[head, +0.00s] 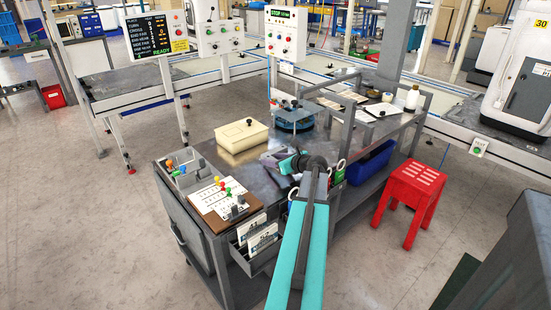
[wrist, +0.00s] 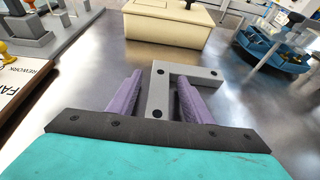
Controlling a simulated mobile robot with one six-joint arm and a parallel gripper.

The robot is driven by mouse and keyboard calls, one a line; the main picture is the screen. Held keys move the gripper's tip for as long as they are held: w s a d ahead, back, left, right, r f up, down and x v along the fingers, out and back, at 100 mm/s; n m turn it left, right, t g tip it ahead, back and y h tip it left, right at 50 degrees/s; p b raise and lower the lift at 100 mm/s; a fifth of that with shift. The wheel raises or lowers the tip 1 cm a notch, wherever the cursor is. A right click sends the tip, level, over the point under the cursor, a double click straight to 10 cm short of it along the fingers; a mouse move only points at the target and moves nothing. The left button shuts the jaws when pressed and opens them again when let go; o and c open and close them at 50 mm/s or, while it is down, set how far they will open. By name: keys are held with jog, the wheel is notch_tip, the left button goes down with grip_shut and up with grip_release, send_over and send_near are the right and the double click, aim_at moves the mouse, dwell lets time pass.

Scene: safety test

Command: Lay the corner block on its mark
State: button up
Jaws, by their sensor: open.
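The corner block (wrist: 158,92) is a grey L-shaped piece with dark holes, on the shiny metal bench top (wrist: 75,85). One leg runs toward me and the other points right, past my right finger. My gripper (wrist: 160,75) has two purple fingers, open on either side of the near leg; I cannot tell if either touches it. In the head view my gripper (head: 272,157) is low over the bench behind my teal arm, and the block cannot be made out clearly there. I cannot make out the mark in either view.
A cream box with a black knob (head: 241,136) stands just beyond my gripper. A round blue tray (head: 293,119) is to its right. A board with coloured pegs (head: 223,196) lies at the front left. A red stool (head: 413,190) stands right of the bench.

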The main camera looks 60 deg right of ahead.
jog(key=shift+c, duration=0.4)
grip_shut()
jog(key=shift+r, duration=0.15)
jog(key=shift+r, duration=0.5)
notch_tip(320, 180, up, 3)
jog(key=shift+f, duration=0.15)
jog(key=a, duration=0.9)
jog(key=a+r, duration=0.1)
jog(key=a, duration=0.3)
jog(key=shift+w+a, duration=0.3)
jog(key=p, duration=0.2)
jog(key=shift+w+d+r+p, duration=0.1)
jog(key=shift+w+r+p, duration=0.1)
jog(key=shift+p, duration=0.2)
jog(key=p, duration=0.5)
jog(key=shift+w+a+r+p, duration=0.1)
jog(key=shift+w+a+p, duration=0.05)
jog(key=shift+a+p, duration=0.2)
